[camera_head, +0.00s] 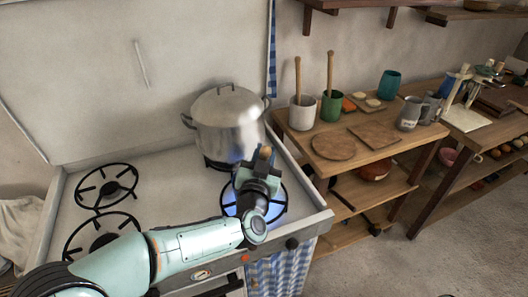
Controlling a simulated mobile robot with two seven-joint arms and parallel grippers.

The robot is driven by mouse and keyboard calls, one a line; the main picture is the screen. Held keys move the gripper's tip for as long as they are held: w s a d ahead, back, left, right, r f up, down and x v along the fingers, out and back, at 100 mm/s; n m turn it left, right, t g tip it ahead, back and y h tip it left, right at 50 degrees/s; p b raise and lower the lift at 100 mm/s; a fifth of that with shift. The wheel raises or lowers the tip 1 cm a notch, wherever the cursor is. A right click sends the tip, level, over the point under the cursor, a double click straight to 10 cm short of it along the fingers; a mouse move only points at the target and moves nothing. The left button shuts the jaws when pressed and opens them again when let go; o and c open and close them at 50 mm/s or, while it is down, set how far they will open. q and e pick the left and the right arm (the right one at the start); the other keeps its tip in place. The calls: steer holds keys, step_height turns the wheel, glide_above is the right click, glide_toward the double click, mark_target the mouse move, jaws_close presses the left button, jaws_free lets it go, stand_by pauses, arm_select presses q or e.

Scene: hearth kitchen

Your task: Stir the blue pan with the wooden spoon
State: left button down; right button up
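My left arm reaches in from the lower left over the stove. Its gripper (258,163) is above the front right burner, in front of the silver pot. A small brownish bit shows between its fingertips, but I cannot tell what it is or whether the fingers are closed on it. The front right burner (281,208) glows blue and is partly hidden by my arm. I cannot make out a blue pan. Wooden handles stand in a pale crock (302,115) and a green crock (331,106) on the shelf to the right. My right gripper is out of view.
A lidded silver pot (228,120) stands on the back right burner. The two left burners (106,187) are bare. A wooden shelf unit (395,150) with boards, cups and a teal cup (389,84) stands right of the stove.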

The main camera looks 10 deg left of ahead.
mark_target(265, 157)
arm_select(q)
steer(key=shift+s+d+r+p, duration=0.15)
steer(key=shift+r+p, duration=0.3)
steer(key=shift+r, duration=0.05)
steer(key=shift+s+d+r+p, duration=0.1)
steer(key=shift+s+r+p, duration=0.1)
steer(key=shift+r+p, duration=0.3)
steer(key=shift+s+d+r+p, duration=0.15)
steer(key=shift+r+p, duration=0.2)
steer(key=shift+r, duration=0.2)
steer(key=shift+s+d+r+p, duration=0.2)
steer(key=shift+s+r+p, duration=0.1)
steer(key=shift+r+p, duration=0.45)
steer(key=shift+s+d+r+p, duration=0.15)
steer(key=shift+s+r+p, duration=0.15)
steer(key=shift+r+p, duration=0.45)
steer(key=shift+s+d+r+p, duration=0.25)
steer(key=shift+r+p, duration=0.2)
steer(key=shift+r, duration=0.55)
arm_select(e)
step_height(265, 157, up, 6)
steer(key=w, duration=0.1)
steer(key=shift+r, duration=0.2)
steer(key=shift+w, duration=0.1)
